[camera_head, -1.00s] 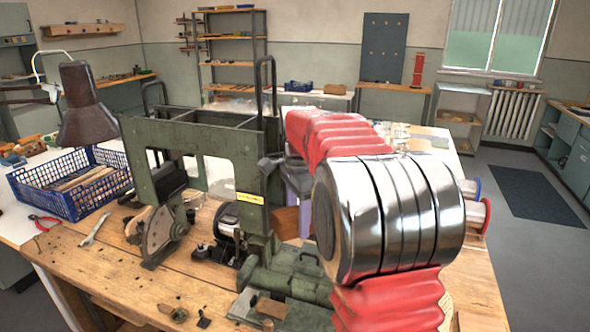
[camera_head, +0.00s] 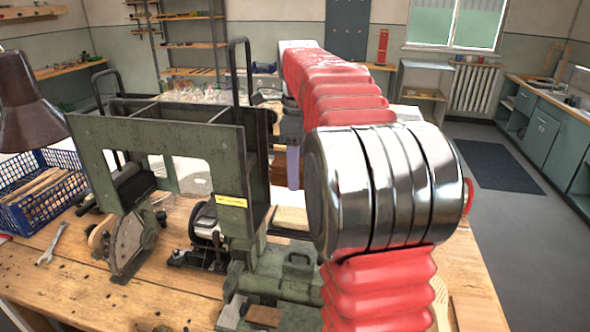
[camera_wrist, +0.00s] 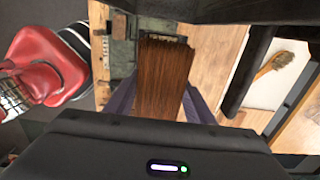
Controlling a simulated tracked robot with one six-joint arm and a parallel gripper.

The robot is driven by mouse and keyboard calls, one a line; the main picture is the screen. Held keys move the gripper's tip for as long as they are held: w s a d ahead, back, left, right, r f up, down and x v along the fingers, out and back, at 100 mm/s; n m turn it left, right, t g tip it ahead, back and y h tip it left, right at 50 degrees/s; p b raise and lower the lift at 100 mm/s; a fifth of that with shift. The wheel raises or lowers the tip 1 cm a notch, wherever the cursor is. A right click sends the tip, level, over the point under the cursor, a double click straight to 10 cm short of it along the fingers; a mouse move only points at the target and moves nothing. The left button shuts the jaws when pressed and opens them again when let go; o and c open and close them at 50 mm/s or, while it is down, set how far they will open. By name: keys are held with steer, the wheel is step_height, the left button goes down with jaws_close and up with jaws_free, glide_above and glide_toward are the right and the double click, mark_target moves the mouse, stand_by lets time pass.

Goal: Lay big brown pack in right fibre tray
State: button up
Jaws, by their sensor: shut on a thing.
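The big brown pack (camera_wrist: 164,75), a bundle of straight brown bristles, is in the wrist view. My gripper (camera_wrist: 162,100) is shut on it, with a purple finger on each side. The pack's end reaches past the fingertips, over the green machine and the bench top. In the head view my gripper (camera_head: 292,167) points down just right of the machine's upright. A brown patch shows beside it there, and I cannot tell whether that is the pack. I cannot make out the right fibre tray for certain in either view.
The green tufting machine (camera_head: 150,127) stands on the wooden bench (camera_head: 75,262), close left of my gripper. A blue crate (camera_head: 40,208) of wooden pieces is at the left, near a dark lamp (camera_head: 28,105). A brush (camera_wrist: 272,66) lies on a pale surface in the wrist view.

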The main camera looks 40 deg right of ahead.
steer(key=shift+w+f, duration=0.1)
steer(key=shift+f, duration=2.2)
steer(key=shift+s+f, duration=0.2)
steer(key=shift+f, duration=1.2)
stand_by(2.0)
steer(key=o, duration=1.2)
steer(key=shift+o, duration=0.8)
